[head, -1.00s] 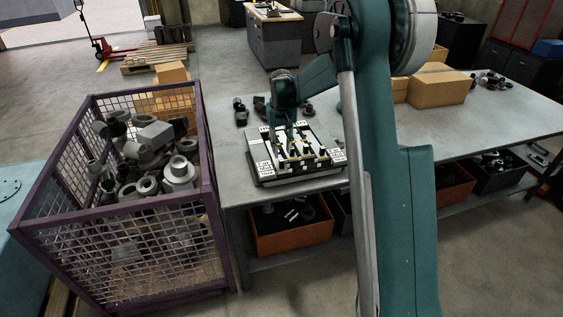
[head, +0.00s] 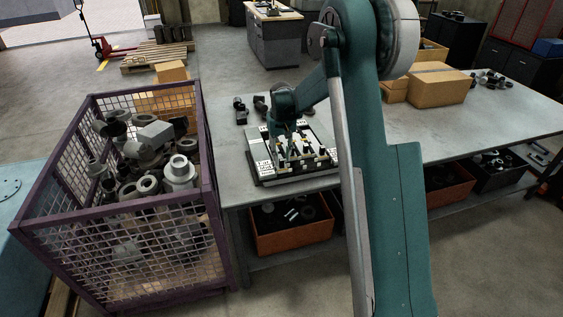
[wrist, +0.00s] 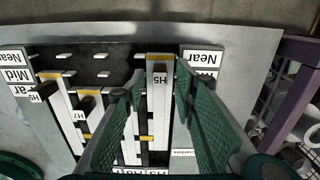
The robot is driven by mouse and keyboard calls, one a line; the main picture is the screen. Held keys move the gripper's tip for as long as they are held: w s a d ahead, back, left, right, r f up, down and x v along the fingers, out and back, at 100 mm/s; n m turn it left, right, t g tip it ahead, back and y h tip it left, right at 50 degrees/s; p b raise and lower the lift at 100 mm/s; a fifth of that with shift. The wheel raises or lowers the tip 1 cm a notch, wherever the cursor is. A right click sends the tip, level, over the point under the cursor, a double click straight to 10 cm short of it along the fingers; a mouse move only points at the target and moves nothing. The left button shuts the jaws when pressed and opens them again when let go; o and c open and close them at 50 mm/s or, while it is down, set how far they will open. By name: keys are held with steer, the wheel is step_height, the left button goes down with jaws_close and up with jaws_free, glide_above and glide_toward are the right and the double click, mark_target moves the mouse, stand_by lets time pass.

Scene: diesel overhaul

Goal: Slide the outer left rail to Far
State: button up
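The rail board (head: 263,171) lies on the grey table, with pale rails and Near, Mid and Far labels. In the wrist view the board (wrist: 232,50) shows rails with tabs marked H5, H7 and H9. The H5 rail (wrist: 160,92) is the rail closest to the right-hand label column, on the cage side. Its tab (wrist: 160,77) is near the Near label end. My gripper (wrist: 158,72) is open, with one green finger on each side of the H5 rail; contact cannot be told. The fingers hide parts of the neighbouring rails and labels. In the head view my gripper (head: 287,142) is over the board.
A purple mesh cage (head: 125,205) full of metal parts stands left of the table (head: 225,150). Dark parts (head: 259,106) lie behind the board. Cardboard boxes (head: 437,84) stand to the right. An orange bin (head: 290,238) sits below the table.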

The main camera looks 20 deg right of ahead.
mark_target(281, 161)
steer(key=shift+f, duration=1.6)
steer(key=shift+w, duration=0.1)
jaws_close()
